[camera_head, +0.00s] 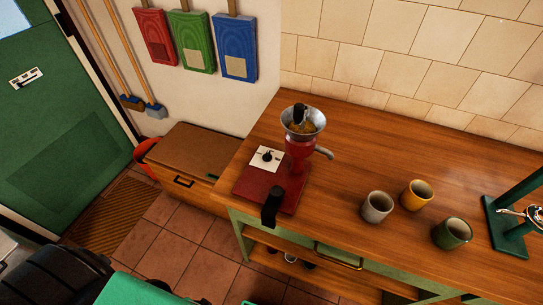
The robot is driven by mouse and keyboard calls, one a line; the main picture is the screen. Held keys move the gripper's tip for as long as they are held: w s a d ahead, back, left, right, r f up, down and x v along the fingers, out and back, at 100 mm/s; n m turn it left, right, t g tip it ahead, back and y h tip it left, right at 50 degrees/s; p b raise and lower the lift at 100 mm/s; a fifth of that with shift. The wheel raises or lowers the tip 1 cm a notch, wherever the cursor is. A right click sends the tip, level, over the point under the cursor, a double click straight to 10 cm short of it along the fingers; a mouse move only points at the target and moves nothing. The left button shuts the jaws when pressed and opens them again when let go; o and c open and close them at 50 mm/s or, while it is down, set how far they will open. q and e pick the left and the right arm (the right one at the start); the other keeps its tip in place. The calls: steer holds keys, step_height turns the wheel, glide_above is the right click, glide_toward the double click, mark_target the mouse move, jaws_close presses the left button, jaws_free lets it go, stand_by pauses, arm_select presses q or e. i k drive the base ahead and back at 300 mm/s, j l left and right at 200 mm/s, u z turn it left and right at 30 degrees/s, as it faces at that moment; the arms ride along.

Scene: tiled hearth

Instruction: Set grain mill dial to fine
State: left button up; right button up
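The grain mill (300,150) stands on the left end of the wooden counter. It has a red body on a red base board (256,188), with a metal hopper (315,120) holding brownish grain and a grey spout or arm to the right. A white square plate with a small black dial (267,157) sits on the board left of the body. The dial's marks and setting are too small to read. A black handle-like part (272,207) stands at the board's front edge. Neither of my grippers is in view.
Grey (377,207), yellow (417,195) and green (453,233) cups stand to the right on the counter (345,168). A green stand (507,228) is at the far right. A wooden chest (190,160) stands left of the counter, below the hanging boards.

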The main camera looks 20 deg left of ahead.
mark_target(267, 157)
steer(key=k+j+z, duration=0.15)
steer(key=k+z, duration=0.25)
steer(key=k+j+z, duration=0.1)
steer(key=k+z, duration=0.25)
